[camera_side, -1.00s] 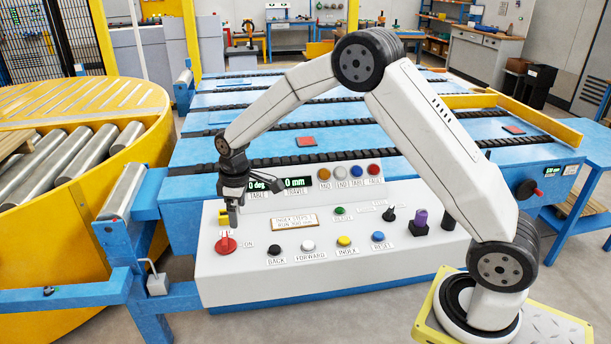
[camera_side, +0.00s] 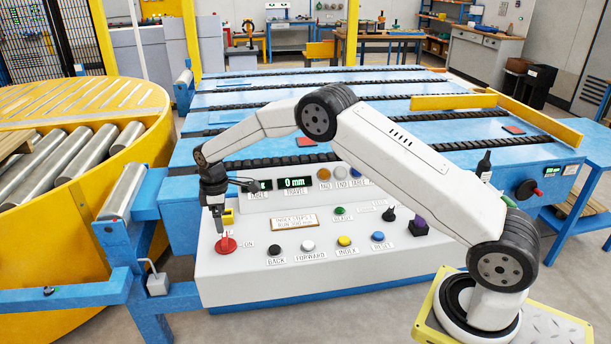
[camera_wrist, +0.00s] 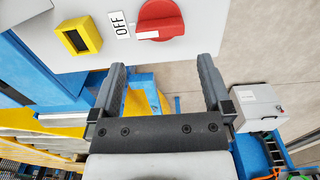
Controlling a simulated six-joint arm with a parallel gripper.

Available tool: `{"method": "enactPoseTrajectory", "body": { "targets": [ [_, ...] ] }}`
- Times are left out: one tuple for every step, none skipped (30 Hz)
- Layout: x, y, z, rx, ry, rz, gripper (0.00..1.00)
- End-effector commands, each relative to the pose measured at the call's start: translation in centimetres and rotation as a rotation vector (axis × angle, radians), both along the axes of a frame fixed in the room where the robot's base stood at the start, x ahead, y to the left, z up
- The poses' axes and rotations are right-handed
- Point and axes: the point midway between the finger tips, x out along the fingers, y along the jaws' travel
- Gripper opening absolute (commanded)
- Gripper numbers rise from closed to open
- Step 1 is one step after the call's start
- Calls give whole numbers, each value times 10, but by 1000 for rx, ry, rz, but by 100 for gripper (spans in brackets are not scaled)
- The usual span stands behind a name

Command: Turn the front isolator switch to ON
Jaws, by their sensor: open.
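The front isolator switch is a red rotary knob (camera_side: 226,244) at the left end of the white control panel (camera_side: 300,262). In the wrist view the red knob (camera_wrist: 160,20) is at the top, with a white bar on its handle pointing toward the OFF label (camera_wrist: 119,24). The ON label (camera_side: 248,244) is to its right in the side view. My gripper (camera_side: 218,230) is just above the knob, pointing down. In the wrist view my gripper (camera_wrist: 162,76) is open and empty, with the knob beyond its fingertips. Whether a finger touches the knob I cannot tell.
A yellow-framed slot (camera_wrist: 77,37) is beside the knob. Black, white, yellow and blue buttons (camera_side: 308,246) run along the panel to the right. A yellow turntable with rollers (camera_side: 90,160) stands at the left. A grey box (camera_wrist: 258,108) shows below the panel.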

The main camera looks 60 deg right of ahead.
Motion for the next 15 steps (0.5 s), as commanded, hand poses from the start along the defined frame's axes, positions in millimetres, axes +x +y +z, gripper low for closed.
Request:
{"method": "enactPoseTrajectory", "body": {
  "targets": [
    [0,0,-4,0,1,0,100],
    [0,0,-7,0,3,0,100],
    [-1,0,-10,0,3,0,100],
    [0,0,-13,0,3,-1,100],
    [0,0,-16,1,2,-1,100],
    [0,0,-21,0,1,-1,100],
    [0,0,-25,0,1,-1,100],
    [0,0,-28,1,2,-1,100],
    [0,0,-33,1,2,-1,100],
    [0,0,-37,0,3,-1,100],
    [-1,0,-41,0,3,-1,100],
    [-1,0,-46,0,1,-1,100],
    [-1,0,-49,0,1,-1,100],
    [-1,0,-53,1,2,-1,100],
    [-1,0,-57,1,2,-1,100]
  ]
}}
